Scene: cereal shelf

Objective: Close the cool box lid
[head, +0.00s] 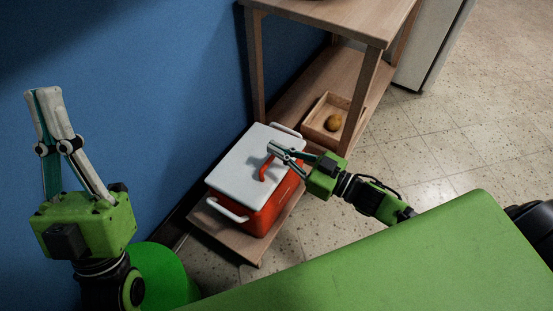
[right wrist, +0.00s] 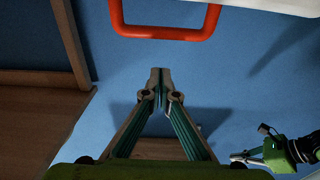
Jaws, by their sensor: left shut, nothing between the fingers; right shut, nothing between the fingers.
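The cool box (head: 268,213) has a red body, white side handles and a white lid (head: 248,150). It stands on the low wooden shelf. The lid lies across the top of the box; I cannot tell whether it is fully down. A red handle (head: 265,169) is at the lid's front side and also shows in the right wrist view (right wrist: 165,32). My right gripper (head: 271,147) is shut and empty, with its tips in front of the lid in the head view, close to the red handle. Contact is unclear. My left gripper (head: 43,90) is shut, empty and raised at the far left.
A blue wall (head: 150,90) is at the left. The tiled floor (head: 440,140) at the right is clear.

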